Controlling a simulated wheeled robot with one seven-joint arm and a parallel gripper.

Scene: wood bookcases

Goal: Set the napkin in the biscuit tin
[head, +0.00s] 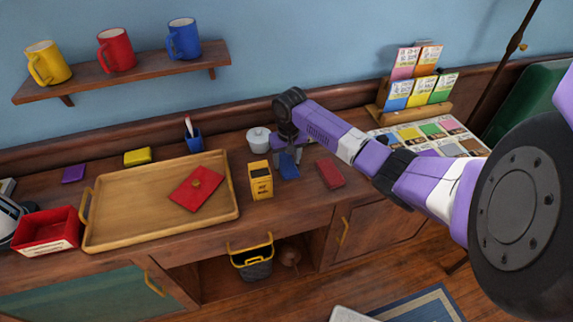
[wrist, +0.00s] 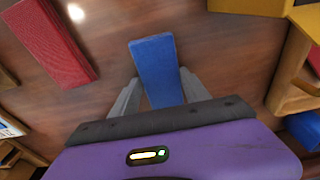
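My gripper (head: 287,150) points down over the desk, with its fingers on either side of a blue rectangular block (head: 289,166). In the wrist view, the blue block (wrist: 158,68) lies between the fingertips (wrist: 159,85), close to both; whether they press on it is unclear. A flat red square (head: 197,188), possibly the napkin, lies on the wooden tray with a small brown thing on it. I cannot tell which container is the biscuit tin. An open red box (head: 48,236) stands at the left and a yellow labelled box (head: 260,181) stands left of the gripper.
The wooden tray (head: 120,233) fills the left desk. A red block (head: 329,173) lies right of my gripper and shows in the wrist view (wrist: 50,40). A white lidded pot (head: 259,140) and blue pen cup (head: 193,140) stand behind. A card rack (head: 415,113) stands right.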

